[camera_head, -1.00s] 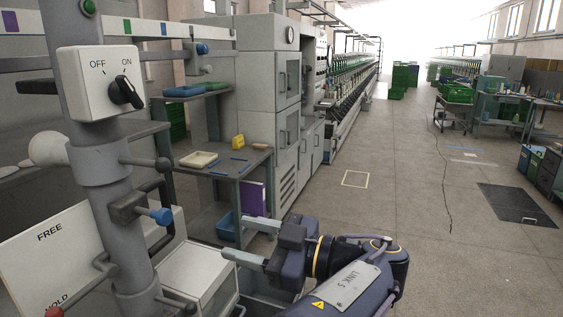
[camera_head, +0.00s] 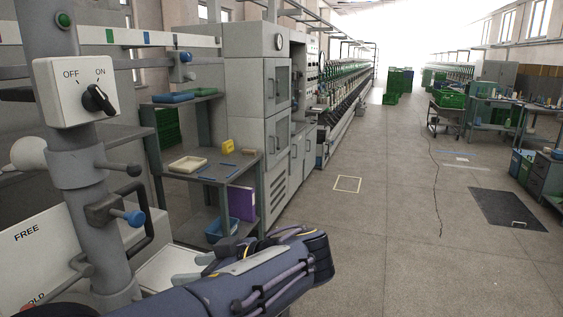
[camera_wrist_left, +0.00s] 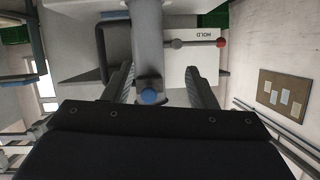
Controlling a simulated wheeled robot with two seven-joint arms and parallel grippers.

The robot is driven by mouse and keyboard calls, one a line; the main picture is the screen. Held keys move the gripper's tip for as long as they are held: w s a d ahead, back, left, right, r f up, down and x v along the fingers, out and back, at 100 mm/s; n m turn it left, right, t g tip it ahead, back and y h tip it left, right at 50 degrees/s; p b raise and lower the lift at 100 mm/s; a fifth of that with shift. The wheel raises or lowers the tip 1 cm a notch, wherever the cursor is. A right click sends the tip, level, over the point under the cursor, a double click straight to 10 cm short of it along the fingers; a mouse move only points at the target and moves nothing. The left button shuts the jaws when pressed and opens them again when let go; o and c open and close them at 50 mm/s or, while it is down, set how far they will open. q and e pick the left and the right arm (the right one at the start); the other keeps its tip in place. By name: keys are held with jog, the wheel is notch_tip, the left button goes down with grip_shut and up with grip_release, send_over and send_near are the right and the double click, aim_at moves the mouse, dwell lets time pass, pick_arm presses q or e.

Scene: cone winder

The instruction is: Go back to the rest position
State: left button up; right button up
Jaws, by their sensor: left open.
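My left arm comes in along the bottom of the head view. My left gripper (camera_wrist_left: 160,85) shows in the wrist view with its two fingers apart. The grey post with a blue-ended knob (camera_wrist_left: 150,96) shows beyond and between the fingers, and I cannot tell how far off it is. In the head view the gripper (camera_head: 184,277) is partly hidden behind my arm, low and to the right of the post (camera_head: 78,165). Nothing shows held in it. The post carries a white OFF/ON switch box (camera_head: 75,92) and a blue-ended knob (camera_head: 134,218). My right gripper is not in view.
A white FREE/HOLD panel (camera_head: 30,246) stands at the lower left. A grey shelf table (camera_head: 226,189) with a yellow item (camera_head: 228,146) and a cream tray (camera_head: 191,163) stands before a tall grey cabinet (camera_head: 252,95).

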pick_arm(q)
jog(key=s+a+f+m+g+h+p, duration=0.1)
jog(key=s+a+f+m+g+h, duration=0.4)
jog(key=s+a+f+h, duration=0.5)
jog(key=s+d+f+m+t+h+p, duration=0.1)
jog(key=s+d+m+t+h, duration=0.3)
jog(key=s, duration=0.6)
jog(key=f+m+t+h, duration=0.1)
jog(key=m+t+h, duration=0.1)
jog(key=t+h, duration=0.1)
jog(key=shift+s+m+p, duration=0.3)
jog(key=shift+p, duration=0.1)
